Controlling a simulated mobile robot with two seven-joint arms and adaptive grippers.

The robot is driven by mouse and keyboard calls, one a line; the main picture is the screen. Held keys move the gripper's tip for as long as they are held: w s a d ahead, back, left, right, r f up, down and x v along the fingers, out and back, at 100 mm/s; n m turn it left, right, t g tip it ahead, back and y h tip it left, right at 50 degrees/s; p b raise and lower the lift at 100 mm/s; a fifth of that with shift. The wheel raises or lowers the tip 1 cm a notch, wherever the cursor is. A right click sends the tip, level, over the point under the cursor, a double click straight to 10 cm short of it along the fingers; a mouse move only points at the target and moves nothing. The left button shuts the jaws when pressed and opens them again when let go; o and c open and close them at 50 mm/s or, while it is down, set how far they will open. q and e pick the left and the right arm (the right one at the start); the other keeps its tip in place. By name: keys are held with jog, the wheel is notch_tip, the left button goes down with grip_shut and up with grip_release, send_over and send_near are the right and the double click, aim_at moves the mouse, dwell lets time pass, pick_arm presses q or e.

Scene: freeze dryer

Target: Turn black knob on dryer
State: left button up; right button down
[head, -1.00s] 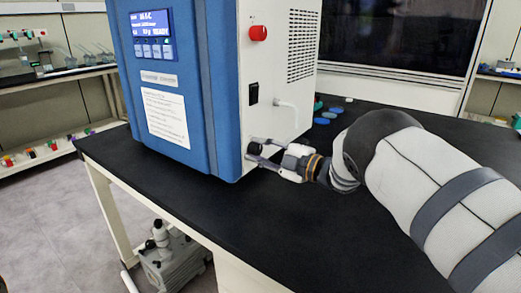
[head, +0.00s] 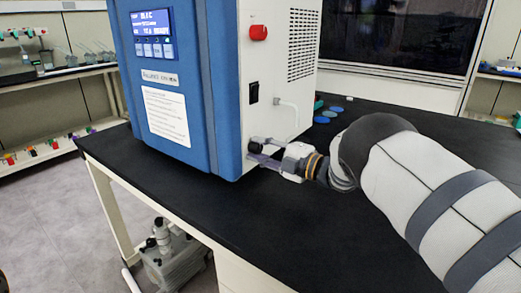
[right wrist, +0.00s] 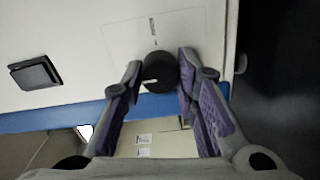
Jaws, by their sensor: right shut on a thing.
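The freeze dryer (head: 160,85) is a blue and white cabinet on a black-topped bench. Its black knob (head: 255,147) is low on the white side panel. In the right wrist view the knob (right wrist: 160,72) is round and black with a white mark on its face, pointing left. My right gripper (head: 263,151) reaches in from the right at the knob. Its purple-lined fingers (right wrist: 158,85) stand on either side of the knob and are shut on it. My left gripper is not in view.
A red button (head: 258,33), a black switch (head: 253,93) and a white hose fitting (head: 288,112) are on the same side panel. Blue discs (head: 325,116) lie on the bench (head: 200,205) behind my arm. The bench front is clear.

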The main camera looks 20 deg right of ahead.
jog(key=c, duration=1.2)
grip_release()
jog(key=shift+c, duration=0.2)
jog(key=v, duration=1.2)
